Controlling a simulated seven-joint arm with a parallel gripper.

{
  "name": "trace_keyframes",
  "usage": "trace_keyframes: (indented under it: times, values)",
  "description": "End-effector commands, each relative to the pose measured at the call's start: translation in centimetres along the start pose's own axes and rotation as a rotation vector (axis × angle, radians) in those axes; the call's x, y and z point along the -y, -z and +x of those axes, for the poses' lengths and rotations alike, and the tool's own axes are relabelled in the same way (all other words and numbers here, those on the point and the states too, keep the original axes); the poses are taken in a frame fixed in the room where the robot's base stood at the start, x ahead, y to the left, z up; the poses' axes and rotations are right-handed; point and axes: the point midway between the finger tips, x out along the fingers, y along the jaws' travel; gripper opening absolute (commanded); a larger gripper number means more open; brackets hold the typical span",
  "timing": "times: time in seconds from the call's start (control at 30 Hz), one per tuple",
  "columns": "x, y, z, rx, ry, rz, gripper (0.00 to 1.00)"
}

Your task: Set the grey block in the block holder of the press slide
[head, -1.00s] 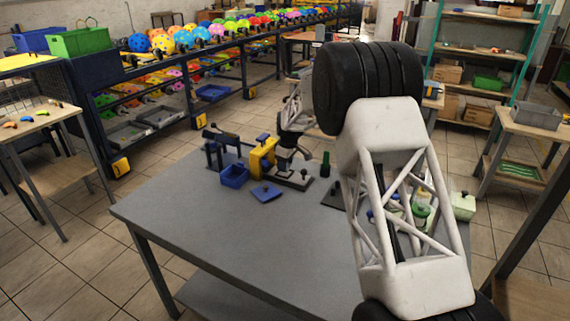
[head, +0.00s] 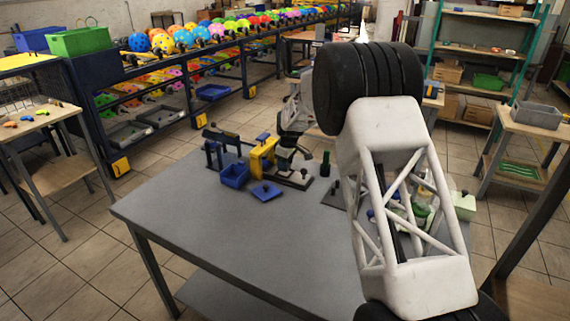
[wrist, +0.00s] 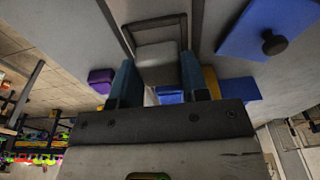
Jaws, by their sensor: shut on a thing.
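My gripper (wrist: 160,85) is shut on the grey block (wrist: 157,68), which sits between its two dark blue fingers in the wrist view. A dark U-shaped frame, which looks like the block holder (wrist: 131,38), lies just beyond the block on the slide. The block overlaps the near part of this frame in the picture; I cannot tell whether it rests in it or hovers above. In the head view my gripper (head: 287,152) is low over the slide, beside the yellow press (head: 258,156). The block is too small and hidden to make out there.
A blue plate with a dark knob (head: 265,190) lies on the grey table (head: 230,230), near a blue open box (head: 234,176). A purple object (wrist: 101,77) lies left of the gripper in the wrist view. The front of the table is clear.

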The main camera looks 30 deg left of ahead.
Motion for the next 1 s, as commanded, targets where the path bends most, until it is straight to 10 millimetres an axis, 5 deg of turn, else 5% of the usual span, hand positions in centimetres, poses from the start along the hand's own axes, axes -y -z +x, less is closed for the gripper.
trace_keyframes:
  times: [1.0]
  values:
    - [0.0,-0.1,1.1,0.000,0.000,0.000,0.19]
